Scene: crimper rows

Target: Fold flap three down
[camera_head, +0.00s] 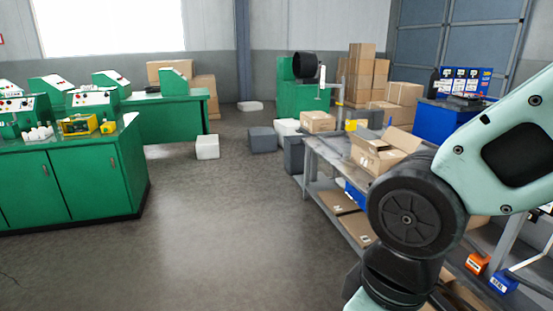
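An open cardboard box (372,156) stands on the grey metal workbench (325,150) at the right. Its raised flap (401,139) tilts up and outward on the far right side. Another flap slopes at the near left side. I cannot tell from this view which flap is number three. My arm, pale green with black joints, covers the area just right of and in front of the box. My gripper is not in view.
A closed carton (318,121) sits at the bench's far end. Flat cartons (337,201) lie on its lower shelf. Green cabinets (90,180) stand at the left. Grey blocks (262,139) and a white block (207,147) lie on the floor. The middle floor is clear.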

